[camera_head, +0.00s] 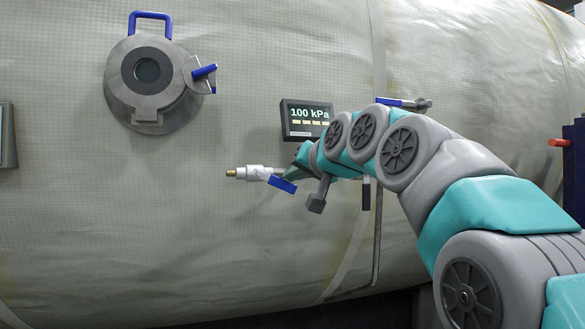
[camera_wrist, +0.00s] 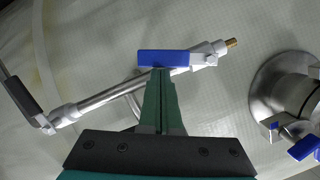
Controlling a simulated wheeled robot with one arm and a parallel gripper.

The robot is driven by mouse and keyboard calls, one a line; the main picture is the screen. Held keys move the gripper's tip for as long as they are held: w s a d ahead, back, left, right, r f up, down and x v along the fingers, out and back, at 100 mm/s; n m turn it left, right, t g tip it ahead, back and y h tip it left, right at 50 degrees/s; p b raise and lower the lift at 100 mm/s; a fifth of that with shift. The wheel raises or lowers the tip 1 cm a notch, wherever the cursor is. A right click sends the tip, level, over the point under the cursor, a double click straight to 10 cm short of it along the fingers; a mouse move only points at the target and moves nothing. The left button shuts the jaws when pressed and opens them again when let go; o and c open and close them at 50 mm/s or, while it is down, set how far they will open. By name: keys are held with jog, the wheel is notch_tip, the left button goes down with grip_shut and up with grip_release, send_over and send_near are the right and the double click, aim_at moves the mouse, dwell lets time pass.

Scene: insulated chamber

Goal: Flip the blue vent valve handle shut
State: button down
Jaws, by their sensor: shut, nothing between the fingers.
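The blue vent valve handle (camera_head: 283,185) sits on a light grey valve body (camera_head: 254,173) with a brass tip, in front of the pale chamber wall. In the wrist view the blue handle (camera_wrist: 160,57) lies across the pipe at a slight angle to it. My gripper (camera_wrist: 161,72) is shut and empty, its green fingertips at the handle's lower edge; I cannot tell whether they touch. In the head view my gripper (camera_head: 291,172) is beside the handle, partly hidden by the valve and my arm.
A display (camera_head: 307,120) reading 100 kPa is above the valve. A round hatch (camera_head: 148,80) with blue handles is at upper left. Another blue lever (camera_head: 389,101) is behind my arm. A metal pipe (camera_wrist: 99,99) runs diagonally in the wrist view. Wall below the valve is clear.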

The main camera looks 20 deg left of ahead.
aim_at(294, 193)
jog(key=f+m, duration=0.2)
jog(key=f+m+y, duration=0.1)
jog(key=shift+s+a+m, duration=0.2)
jog(key=shift+a+m, duration=0.1)
jog(key=f+m+y, duration=0.1)
jog(key=m, duration=0.1)
jog(key=s+a+f+m, duration=0.1)
jog(key=m, duration=0.1)
jog(key=shift+a+f+m+y, duration=0.1)
jog(key=shift+a+m+y, duration=0.1)
jog(key=shift+m+y, duration=0.2)
jog(key=w+d, duration=0.1)
jog(key=w+d+r, duration=0.1)
jog(key=d, duration=0.1)
jog(key=shift+w+d+r+p, duration=0.1)
jog(key=shift+d+p, duration=0.05)
jog(key=shift+p, duration=0.15)
jog(key=v, duration=1)
jog(key=shift+b, duration=0.35)
